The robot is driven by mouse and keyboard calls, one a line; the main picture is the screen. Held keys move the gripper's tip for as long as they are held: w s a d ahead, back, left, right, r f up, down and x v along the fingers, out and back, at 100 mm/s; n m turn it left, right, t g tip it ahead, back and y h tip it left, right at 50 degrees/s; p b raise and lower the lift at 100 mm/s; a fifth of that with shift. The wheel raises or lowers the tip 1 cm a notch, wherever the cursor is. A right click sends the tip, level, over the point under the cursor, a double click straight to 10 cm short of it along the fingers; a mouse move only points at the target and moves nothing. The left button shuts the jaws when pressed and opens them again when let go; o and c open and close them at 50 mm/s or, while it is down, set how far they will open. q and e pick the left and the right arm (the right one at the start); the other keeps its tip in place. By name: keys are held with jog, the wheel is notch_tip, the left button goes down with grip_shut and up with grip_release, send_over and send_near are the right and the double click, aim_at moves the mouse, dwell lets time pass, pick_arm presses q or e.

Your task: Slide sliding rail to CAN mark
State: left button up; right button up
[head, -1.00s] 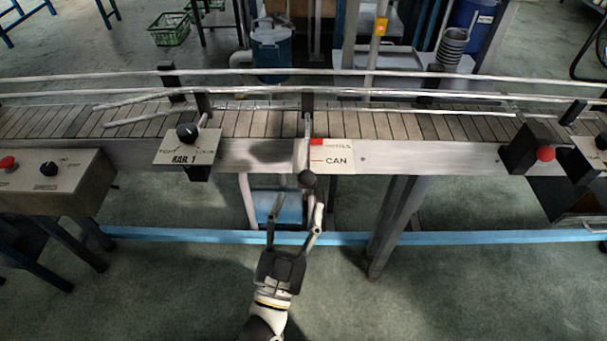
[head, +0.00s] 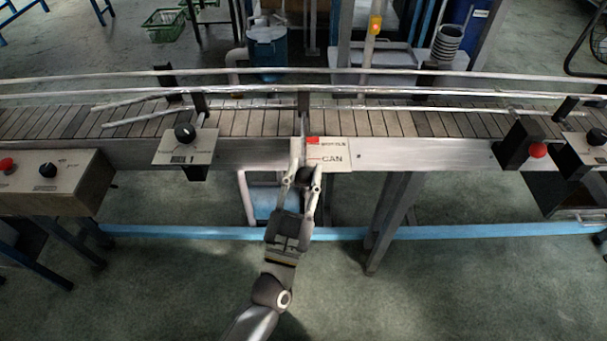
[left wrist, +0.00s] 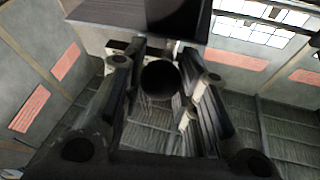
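The sliding rail's black knob (head: 304,174) sticks out toward me at the front of the conveyor, on a thin rod with a dark upright bracket (head: 304,101) behind it. The sign (head: 327,154) beside the rod has an upper red mark and a lower CAN mark (head: 331,158). My left gripper (head: 302,172) is open with a finger on each side of the knob. In the left wrist view the round knob (left wrist: 161,79) sits between the fingers, with slim gaps showing; contact is unclear. My right gripper is not in view.
The slatted conveyor (head: 420,124) with its metal guide rails runs across the view. A RAIL 1 knob panel (head: 186,150) is at left, a control box (head: 48,180) further left. A red-knobbed black block (head: 520,145) is at right. Floor in front is clear.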

pick_arm(q)
grip_shut()
jog(key=s+p, duration=0.1)
jog(key=s, duration=0.3)
jog(key=shift+s, duration=0.3)
jog(key=shift+o, duration=2.2)
grip_release()
jog(key=shift+w, duration=0.1)
jog(key=shift+o, duration=1.3)
